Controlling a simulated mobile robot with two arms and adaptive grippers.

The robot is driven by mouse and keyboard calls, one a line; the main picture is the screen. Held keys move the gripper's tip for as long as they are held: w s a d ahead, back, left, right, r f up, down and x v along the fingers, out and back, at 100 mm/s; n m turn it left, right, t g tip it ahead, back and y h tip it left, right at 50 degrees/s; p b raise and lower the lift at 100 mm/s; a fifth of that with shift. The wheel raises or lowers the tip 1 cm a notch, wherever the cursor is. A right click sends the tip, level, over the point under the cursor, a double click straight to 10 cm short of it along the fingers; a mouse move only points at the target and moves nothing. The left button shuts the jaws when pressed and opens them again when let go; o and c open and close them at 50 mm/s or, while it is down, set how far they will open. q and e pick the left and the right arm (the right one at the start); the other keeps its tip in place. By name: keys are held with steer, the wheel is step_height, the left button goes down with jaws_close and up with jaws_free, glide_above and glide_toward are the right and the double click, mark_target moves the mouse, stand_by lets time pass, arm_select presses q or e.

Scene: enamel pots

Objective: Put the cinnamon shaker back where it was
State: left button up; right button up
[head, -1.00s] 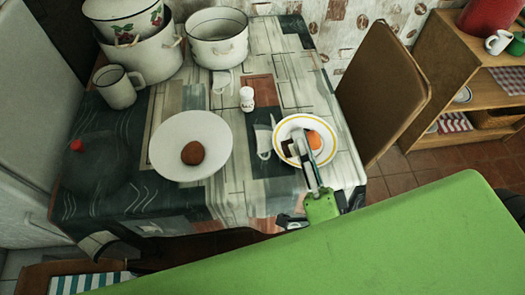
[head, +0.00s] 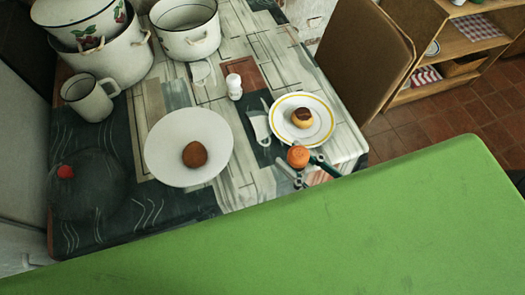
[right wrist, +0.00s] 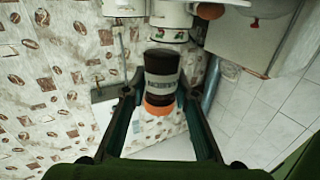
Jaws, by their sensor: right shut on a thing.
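The cinnamon shaker shows its round orange cap (head: 298,156) in the head view. In the right wrist view the shaker (right wrist: 161,82) has a dark body, a pale label band and the orange cap. My right gripper (head: 300,172) is shut on it, with a finger on each side. It holds the shaker near the front rim of a yellow-ringed plate (head: 324,137), close to the table's front edge. A small dessert with a dark top (head: 302,117) sits on that plate. My left gripper is not in view.
The patterned table (head: 262,180) also bears a white shaker (head: 234,86), a white plate (head: 165,150) with a brown round item (head: 194,154), a mug (head: 89,96) and large pots (head: 187,28). A brown chair (head: 362,50) stands at the right.

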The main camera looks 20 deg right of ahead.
steer(key=w+a+f, duration=0.1)
steer(key=w+f, duration=0.1)
steer(key=w, duration=0.1)
steer(key=w+a+f, duration=0.1)
steer(key=w+f, duration=0.2)
steer(key=w+f+p, duration=0.1)
steer(key=w+f, duration=0.1)
steer(key=w, duration=0.2)
steer(key=shift+a+f, duration=0.15)
steer(key=shift+a, duration=0.25)
steer(key=shift+w+a+f, duration=0.1)
steer(key=shift+w+f, duration=0.3)
steer(key=shift+f, duration=0.1)
steer(key=f, duration=0.2)
steer(key=f+b, duration=0.1)
steer(key=shift+w+a+f, duration=0.1)
steer(key=shift+w+f, duration=0.2)
steer(key=shift+f, duration=0.05)
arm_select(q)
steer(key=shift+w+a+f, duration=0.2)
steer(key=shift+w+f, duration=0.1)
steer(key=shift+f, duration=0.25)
